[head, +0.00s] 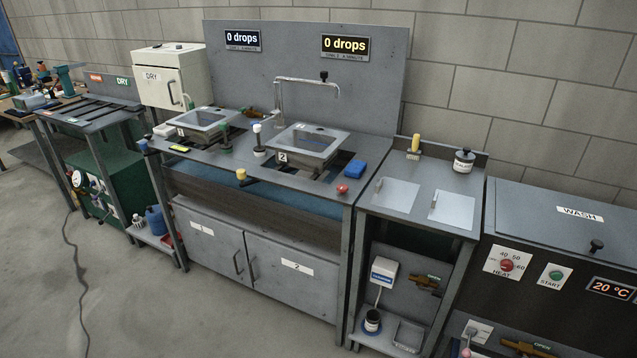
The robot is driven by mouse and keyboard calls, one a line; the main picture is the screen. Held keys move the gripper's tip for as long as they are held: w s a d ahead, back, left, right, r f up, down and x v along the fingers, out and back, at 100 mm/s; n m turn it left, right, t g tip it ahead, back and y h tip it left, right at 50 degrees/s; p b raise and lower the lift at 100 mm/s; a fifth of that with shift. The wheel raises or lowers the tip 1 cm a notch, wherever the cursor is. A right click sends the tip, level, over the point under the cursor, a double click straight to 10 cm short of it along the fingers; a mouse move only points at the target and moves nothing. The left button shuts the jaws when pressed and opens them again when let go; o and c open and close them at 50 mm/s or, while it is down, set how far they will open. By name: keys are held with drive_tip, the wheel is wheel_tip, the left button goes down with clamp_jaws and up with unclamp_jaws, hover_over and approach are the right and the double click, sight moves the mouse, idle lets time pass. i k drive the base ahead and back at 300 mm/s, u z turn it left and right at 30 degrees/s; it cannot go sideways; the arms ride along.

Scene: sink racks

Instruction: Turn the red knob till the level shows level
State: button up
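A red knob (342,188) stands at the front right corner of the grey sink bench (205,152). A second red knob (507,265) is on the white HEAT dial plate of the wash unit at the right. A small yellow strip (180,149) lies on the bench's left front; it may be the level, but it is too small to read. My gripper is not in view.

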sight(341, 188)
drive_tip(key=z, duration=0.6)
drive_tip(key=k, duration=0.15)
drive_tip(key=u, duration=2)
drive_tip(key=i, duration=1)
drive_tip(key=u, duration=0.3)
